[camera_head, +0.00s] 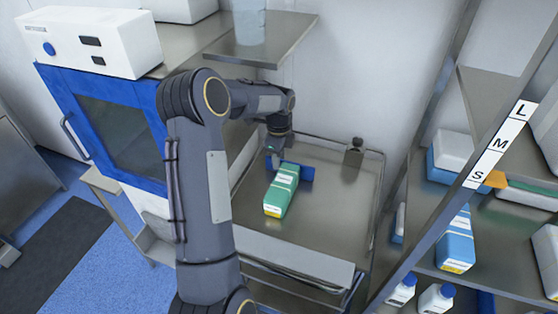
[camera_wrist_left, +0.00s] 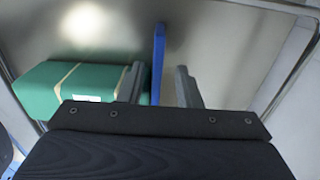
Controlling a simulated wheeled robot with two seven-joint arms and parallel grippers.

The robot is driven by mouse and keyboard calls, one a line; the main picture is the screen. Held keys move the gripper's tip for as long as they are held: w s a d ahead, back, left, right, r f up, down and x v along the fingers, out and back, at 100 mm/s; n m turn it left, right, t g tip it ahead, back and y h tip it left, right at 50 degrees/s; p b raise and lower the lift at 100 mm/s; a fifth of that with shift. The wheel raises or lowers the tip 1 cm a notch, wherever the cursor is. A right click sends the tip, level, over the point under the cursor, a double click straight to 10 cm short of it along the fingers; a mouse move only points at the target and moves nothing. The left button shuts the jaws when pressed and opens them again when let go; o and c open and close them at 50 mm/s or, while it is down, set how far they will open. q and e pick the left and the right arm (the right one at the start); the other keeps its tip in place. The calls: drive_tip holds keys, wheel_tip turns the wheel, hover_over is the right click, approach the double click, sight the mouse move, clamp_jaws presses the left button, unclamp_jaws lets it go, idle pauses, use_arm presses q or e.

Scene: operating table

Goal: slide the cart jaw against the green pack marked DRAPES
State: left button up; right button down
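The green pack (camera_head: 281,192) lies on the steel cart top (camera_head: 335,215), with a pale label at its near end. A blue upright plate, which looks like the cart jaw (camera_head: 306,174), stands just right of the pack's far part. My left gripper (camera_head: 277,160) reaches down at the pack's far end. In the left wrist view its two fingers (camera_wrist_left: 161,88) are apart, with the blue jaw (camera_wrist_left: 158,55) between them and a gap visible on each side. The green pack (camera_wrist_left: 85,92) is beside the left finger there. Whether DRAPES is printed is too small to read. My right gripper is not in view.
A small dark clamp-like part (camera_head: 353,155) stands at the cart's back right. The cart has a raised rail around it. A shelf rack (camera_head: 490,215) with bottles and packs is at right. A blue-framed cabinet (camera_head: 125,135) is at left. The cart's right half is clear.

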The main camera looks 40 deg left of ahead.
use_arm(q)
drive_tip(key=shift+s+f, duration=0.15)
drive_tip(key=shift+f, duration=1.15)
clamp_jaws()
drive_tip(key=shift+w, duration=0.25)
unclamp_jaws()
